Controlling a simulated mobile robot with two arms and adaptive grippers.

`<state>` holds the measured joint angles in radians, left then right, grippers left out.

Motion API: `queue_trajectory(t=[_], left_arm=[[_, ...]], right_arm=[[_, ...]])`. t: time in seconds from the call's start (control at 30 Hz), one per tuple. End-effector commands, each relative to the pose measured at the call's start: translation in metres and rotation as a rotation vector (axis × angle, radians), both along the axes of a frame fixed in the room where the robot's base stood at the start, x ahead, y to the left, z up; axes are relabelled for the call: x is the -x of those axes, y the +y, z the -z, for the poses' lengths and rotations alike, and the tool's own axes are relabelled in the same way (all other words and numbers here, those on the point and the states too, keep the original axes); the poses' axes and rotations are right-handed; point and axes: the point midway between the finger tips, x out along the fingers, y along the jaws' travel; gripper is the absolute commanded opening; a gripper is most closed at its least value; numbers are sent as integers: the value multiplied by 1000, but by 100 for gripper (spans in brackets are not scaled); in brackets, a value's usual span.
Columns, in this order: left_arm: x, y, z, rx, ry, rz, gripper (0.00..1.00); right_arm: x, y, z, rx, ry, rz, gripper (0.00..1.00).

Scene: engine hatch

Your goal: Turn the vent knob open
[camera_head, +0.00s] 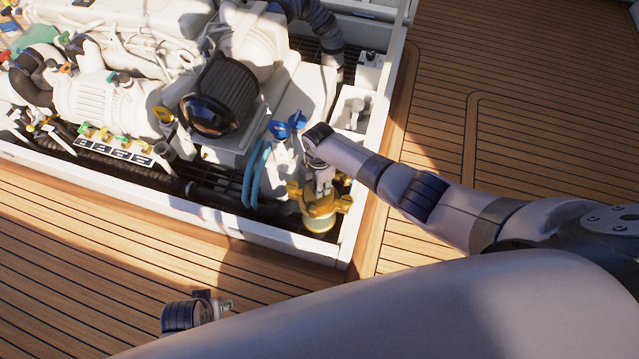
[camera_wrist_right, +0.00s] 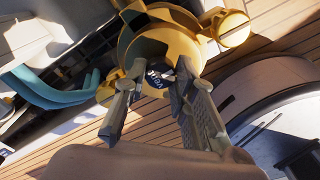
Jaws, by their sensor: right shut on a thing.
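A gold-coloured strainer body (camera_head: 318,215) with yellow side lugs stands in the front right corner of the engine hatch. In the right wrist view, its round gold top (camera_wrist_right: 130,48) has a small dark knob with white lettering (camera_wrist_right: 155,80) at the centre, the vent knob. My right gripper (camera_head: 322,185) reaches down onto it from above. In the right wrist view, the fingers of my right gripper (camera_wrist_right: 160,78) are closed around the knob from two sides, partly hiding it. A dark ribbed part of mine (camera_head: 190,314) shows at the bottom of the head view; no left fingers are clear.
Two blue valve handles (camera_head: 288,125) and blue hoses (camera_head: 256,175) are close to the strainer's left. The white hatch rim (camera_head: 352,232) runs close on its right. The engine (camera_head: 110,95) fills the hatch's left side. Wooden deck (camera_head: 530,80) around it is clear.

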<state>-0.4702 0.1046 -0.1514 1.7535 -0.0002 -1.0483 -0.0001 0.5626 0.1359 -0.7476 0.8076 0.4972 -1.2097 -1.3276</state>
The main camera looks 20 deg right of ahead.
Motion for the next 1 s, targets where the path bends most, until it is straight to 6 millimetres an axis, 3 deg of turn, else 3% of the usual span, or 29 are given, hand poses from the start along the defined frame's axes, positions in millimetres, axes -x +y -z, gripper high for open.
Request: queue_trajectory(t=[0.5,0.53,0.8,1.0], left_arm=[[0,0,-1,0,-1,0,42],[0,0,-1,0,-1,0,42],[0,0,-1,0,0,0,42],[0,0,-1,0,0,0,42]], right_arm=[[1,0,1,-1,2,-18,0],[1,0,1,-1,2,-18,27],[1,0,0,-1,1,-16,45],[0,0,0,0,1,-16,46]])
